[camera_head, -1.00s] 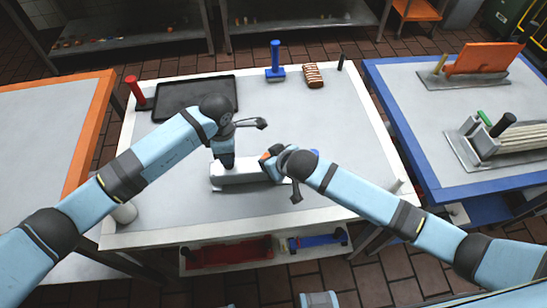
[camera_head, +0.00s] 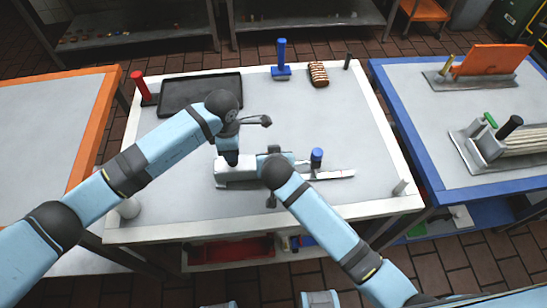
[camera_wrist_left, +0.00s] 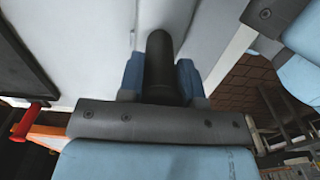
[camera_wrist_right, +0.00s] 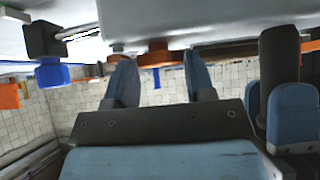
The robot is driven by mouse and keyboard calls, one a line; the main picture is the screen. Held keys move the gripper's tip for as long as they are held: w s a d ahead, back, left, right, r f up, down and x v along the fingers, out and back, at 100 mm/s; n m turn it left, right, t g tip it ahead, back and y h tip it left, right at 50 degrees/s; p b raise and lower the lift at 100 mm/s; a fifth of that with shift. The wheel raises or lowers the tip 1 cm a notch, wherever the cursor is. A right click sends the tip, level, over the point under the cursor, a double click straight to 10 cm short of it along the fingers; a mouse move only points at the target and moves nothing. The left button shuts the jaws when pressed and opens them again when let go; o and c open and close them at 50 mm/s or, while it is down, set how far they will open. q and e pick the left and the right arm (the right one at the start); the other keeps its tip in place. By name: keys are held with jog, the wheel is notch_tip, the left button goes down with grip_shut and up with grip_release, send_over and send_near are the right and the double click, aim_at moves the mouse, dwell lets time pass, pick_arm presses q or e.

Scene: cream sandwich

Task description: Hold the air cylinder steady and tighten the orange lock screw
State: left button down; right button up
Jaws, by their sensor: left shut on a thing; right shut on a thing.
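The air cylinder (camera_head: 235,172) is a pale block with a bar and a blue knob (camera_head: 316,155) to its right, lying near the front middle of the table. My left gripper (camera_wrist_left: 160,78) is shut around a black upright handle (camera_wrist_left: 160,50) on the block's left part. My right gripper (camera_wrist_right: 160,78) is shut on the orange lock screw (camera_wrist_right: 155,53), which shows between its fingertips in the right wrist view, under the pale body. In the head view the right wrist hides the screw and the middle of the cylinder.
A black tray (camera_head: 163,104) and red handle (camera_head: 138,84) are at the back left. A blue stand (camera_head: 282,62), a brown striped piece (camera_head: 318,74) and a black post (camera_head: 347,61) are at the back. A white peg (camera_head: 400,187) stands front right. The right middle is clear.

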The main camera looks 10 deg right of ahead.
dwell(0.3)
jog(key=o, duration=0.9)
jog(key=shift+d, duration=0.1)
